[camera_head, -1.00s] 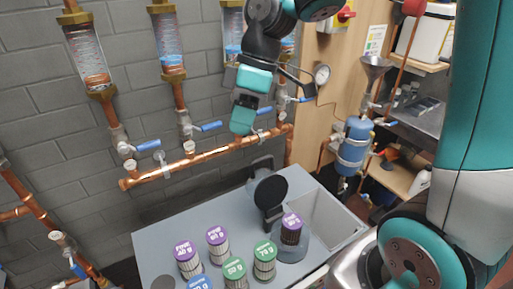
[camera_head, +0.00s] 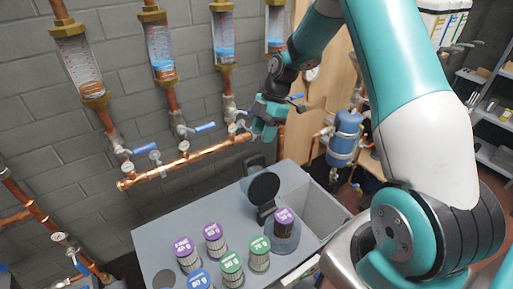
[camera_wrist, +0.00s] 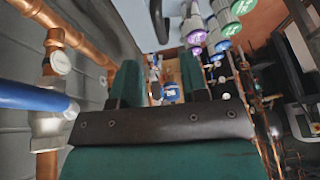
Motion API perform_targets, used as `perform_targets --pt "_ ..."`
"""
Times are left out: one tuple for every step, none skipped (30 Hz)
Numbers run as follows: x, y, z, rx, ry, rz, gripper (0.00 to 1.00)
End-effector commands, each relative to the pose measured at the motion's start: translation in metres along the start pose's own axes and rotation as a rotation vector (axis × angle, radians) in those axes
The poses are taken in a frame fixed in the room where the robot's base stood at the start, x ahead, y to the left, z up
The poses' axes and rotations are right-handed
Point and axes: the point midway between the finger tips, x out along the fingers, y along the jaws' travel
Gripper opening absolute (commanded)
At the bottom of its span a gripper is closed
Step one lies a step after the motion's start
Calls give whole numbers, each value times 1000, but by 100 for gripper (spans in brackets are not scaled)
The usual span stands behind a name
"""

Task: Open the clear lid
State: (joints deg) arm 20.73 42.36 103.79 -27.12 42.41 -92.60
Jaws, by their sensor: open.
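I cannot make out a clear lid for certain in either view. A dark round disc (camera_head: 264,187) stands tilted up on the grey bench (camera_head: 170,238) in the head view, behind a purple-topped canister (camera_head: 284,221) on a round base. To its right is an open rectangular grey bin (camera_head: 318,208). My gripper (camera_head: 265,131) is above and behind the disc, near the copper pipe and apart from the bench things. In the wrist view its two teal fingers (camera_wrist: 160,85) are apart, with nothing seen held between them.
Several canisters with purple, green and blue tops (camera_head: 232,263) stand at the bench front. A copper pipe (camera_head: 185,166) with blue-handled valves (camera_head: 205,127) runs along the wall behind. A blue tank (camera_head: 344,138) stands at the right. The bench's left rear is clear.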

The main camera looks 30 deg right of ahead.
Motion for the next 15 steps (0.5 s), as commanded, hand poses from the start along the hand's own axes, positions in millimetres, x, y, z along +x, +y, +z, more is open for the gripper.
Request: perform_targets --pt "9 -2 -2 1 2 -7 41" --pt "16 -2 -2 2 0 -7 41" --pt "24 -1 -2 1 1 -6 41" --pt "30 -1 -2 0 1 -5 41" --pt "35 -1 -2 0 1 -6 41" --pt "42 -2 -2 1 0 -5 41" --pt "47 -1 -1 1 0 -5 41" --pt "50 -1 -1 2 0 -3 41" --pt "56 -1 -1 2 0 -4 41" --pt "59 -1 -1 2 0 -3 41" --pt "61 0 -1 1 0 -2 41" --pt "64 0 -1 1 0 -2 41" --pt "66 0 -1 1 0 -2 41" --pt "67 0 0 1 0 -1 41" --pt "69 0 0 1 -1 -1 41"
